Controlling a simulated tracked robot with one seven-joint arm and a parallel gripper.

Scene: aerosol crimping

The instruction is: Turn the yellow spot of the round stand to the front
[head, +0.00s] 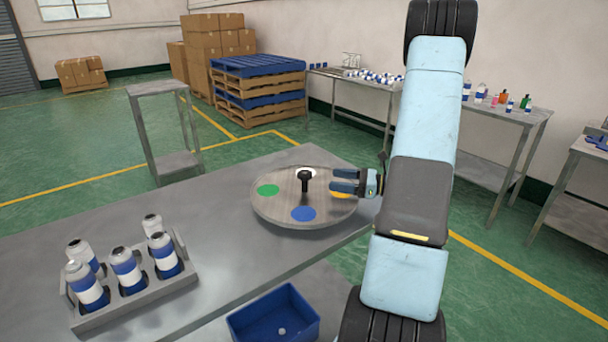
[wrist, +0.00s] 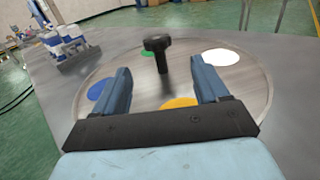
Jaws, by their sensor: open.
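The round stand (head: 284,213) is a grey-brown disc on the metal table, with a black knob (head: 305,180) upright at its centre. In the head view its blue spot (head: 303,214) is at the front, the green spot (head: 268,190) at the left, the white spot (head: 306,172) at the back behind the knob, and the yellow spot (head: 341,195) at the right, partly hidden by my gripper (head: 345,181). In the wrist view the yellow spot (wrist: 180,103) lies between the open fingers of my gripper (wrist: 165,88). The knob (wrist: 158,50) stands beyond the fingertips, apart from them.
A metal rack (head: 140,290) with several blue-and-white cans stands at the table's front left. A blue bin (head: 262,327) with a small item inside is below the table's front edge. The table (head: 190,215) is clear between rack and stand.

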